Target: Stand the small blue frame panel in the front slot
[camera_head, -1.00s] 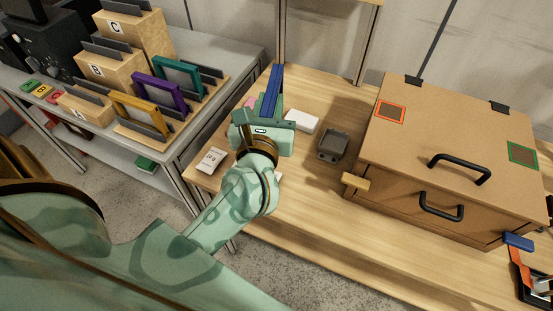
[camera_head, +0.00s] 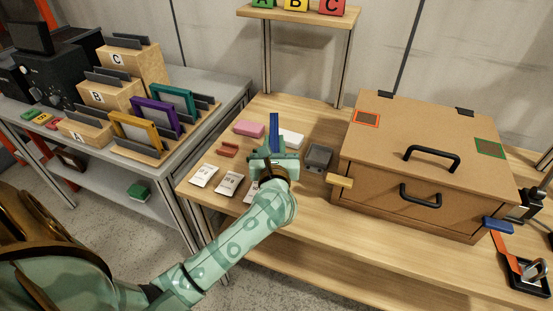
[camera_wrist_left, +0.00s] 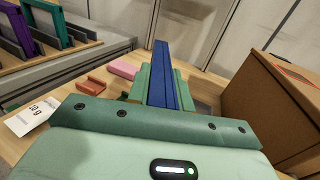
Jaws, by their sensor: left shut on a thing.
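My left gripper (camera_head: 273,152) is shut on the small blue frame panel (camera_head: 274,128), which stands upright and shows nearly edge-on as a narrow blue strip. In the left wrist view, the blue panel (camera_wrist_left: 165,75) rises between the green fingers of my left gripper (camera_wrist_left: 165,92). The gripper is over the wooden table, right of the grey table. There, yellow (camera_head: 136,131), purple (camera_head: 156,117) and teal (camera_head: 175,100) frames stand in dark slotted holders on a wooden base. I cannot tell which slot is the front one. My right gripper is out of view.
A pink block (camera_head: 249,128), red-brown piece (camera_head: 228,150), white block (camera_head: 291,139) and grey tray (camera_head: 319,157) lie around my gripper. White cards (camera_head: 203,174) lie near the left edge. A large brown box (camera_head: 425,155) fills the right. Stepped blocks A, B, C (camera_head: 110,94) stand left.

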